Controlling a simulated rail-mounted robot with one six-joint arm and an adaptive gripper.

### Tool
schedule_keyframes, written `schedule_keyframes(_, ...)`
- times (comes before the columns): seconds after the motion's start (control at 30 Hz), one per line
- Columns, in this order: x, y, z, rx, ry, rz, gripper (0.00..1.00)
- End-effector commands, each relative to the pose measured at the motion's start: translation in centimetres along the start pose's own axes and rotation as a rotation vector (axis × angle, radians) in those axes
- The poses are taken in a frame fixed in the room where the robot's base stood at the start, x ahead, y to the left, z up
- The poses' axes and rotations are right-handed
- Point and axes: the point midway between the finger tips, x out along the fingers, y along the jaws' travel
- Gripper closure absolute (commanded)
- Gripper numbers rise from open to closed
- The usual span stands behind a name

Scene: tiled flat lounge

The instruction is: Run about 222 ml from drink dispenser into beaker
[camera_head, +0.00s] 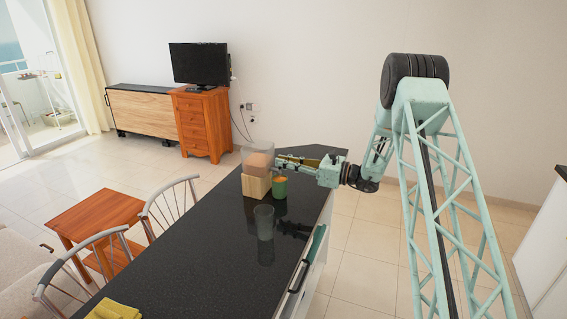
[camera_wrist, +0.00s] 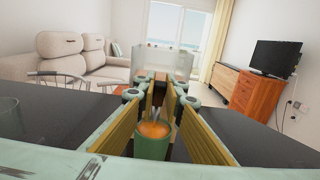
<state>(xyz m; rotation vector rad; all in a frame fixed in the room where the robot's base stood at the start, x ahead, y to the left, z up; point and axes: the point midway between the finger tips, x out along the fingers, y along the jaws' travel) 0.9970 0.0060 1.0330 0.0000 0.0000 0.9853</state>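The drink dispenser (camera_head: 258,162) has a clear tank with orange drink on a light wooden base. It stands at the far end of the dark counter and shows faintly beyond my fingers in the wrist view (camera_wrist: 172,62). A green beaker (camera_head: 280,188) with orange drink inside stands close in front of it. The wrist view shows this beaker (camera_wrist: 152,146) low between my finger pads. My gripper (camera_head: 284,160) reaches in from the right above the beaker, fingertips at the dispenser front. In the wrist view a gap shows between the tips (camera_wrist: 164,92); the tap is hard to make out.
A clear empty glass (camera_head: 264,222) stands on the counter (camera_head: 190,250) nearer the camera. A yellow cloth (camera_head: 113,311) lies at the near left edge. Chairs (camera_head: 172,203) stand along the left side. The middle of the counter is clear.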

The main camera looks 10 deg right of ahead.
Motion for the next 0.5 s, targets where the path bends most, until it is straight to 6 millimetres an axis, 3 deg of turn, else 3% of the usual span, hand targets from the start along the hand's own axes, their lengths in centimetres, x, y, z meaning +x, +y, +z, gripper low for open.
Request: schedule_keyframes(0.5,0.08,-0.02,0.19,0.0,0.024,0.0,1.0)
